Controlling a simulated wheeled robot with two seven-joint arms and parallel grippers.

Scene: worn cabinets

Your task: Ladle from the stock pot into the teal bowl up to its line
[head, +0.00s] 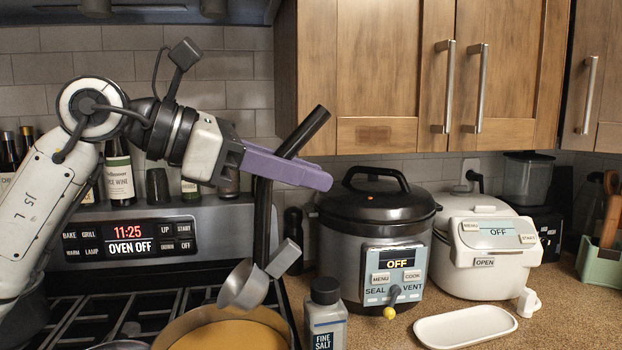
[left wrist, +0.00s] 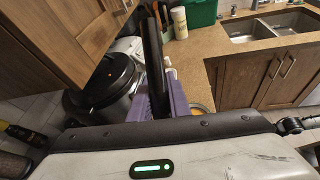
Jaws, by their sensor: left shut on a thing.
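My left gripper (head: 290,165), with purple fingers, is shut on the black handle of a ladle. The ladle's grey metal scoop (head: 243,286) hangs tilted just above the stock pot. The ladle handle (left wrist: 153,70) also stands between the purple fingers (left wrist: 165,100) in the left wrist view. The stock pot (head: 170,333) is at the bottom of the head view, cut off by the frame, and holds yellow-brown stock (head: 228,337). I cannot tell whether the scoop holds any liquid. The teal bowl is not seen in either view. My right gripper is not in view.
A salt bottle (head: 325,320) stands right beside the pot. A dark pressure cooker (head: 370,230), a white rice cooker (head: 485,255) and a white tray (head: 466,327) are on the counter to the right. Wooden cabinets (head: 390,60) hang above. A green caddy (head: 597,268) is at far right.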

